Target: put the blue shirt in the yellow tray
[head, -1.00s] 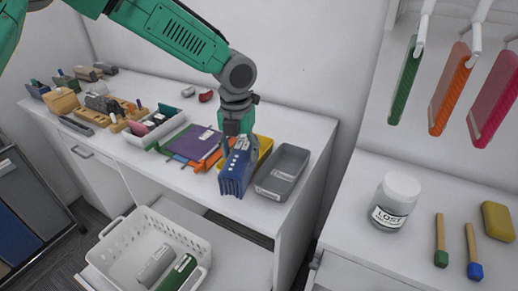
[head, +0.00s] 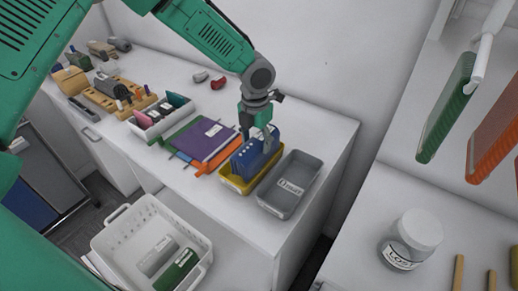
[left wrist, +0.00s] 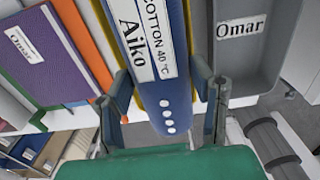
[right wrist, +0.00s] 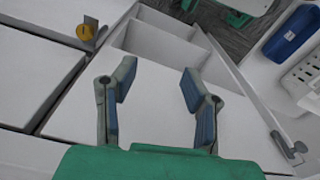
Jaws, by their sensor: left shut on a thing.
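The blue shirt (head: 250,156) is a folded, upright bundle. Its lower part is inside the yellow tray (head: 236,187), whose front rim shows below it. My left gripper (head: 262,137) is shut on the shirt from above. In the left wrist view the shirt (left wrist: 167,112), with white tags reading "Aiko" and "COTTON 40 °C", stands between the two fingers (left wrist: 168,108). Whether the shirt touches the tray floor is hidden. My right gripper (right wrist: 160,98) is open and empty, seen only in the right wrist view, above white furniture with open compartments.
A grey tray labelled "Omar" (head: 279,204) stands right beside the yellow tray. A purple folded item (head: 202,139) and orange item lie to its left. A white basket (head: 128,242) sits lower in front. A jar labelled "LOST" (head: 411,240) stands at right.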

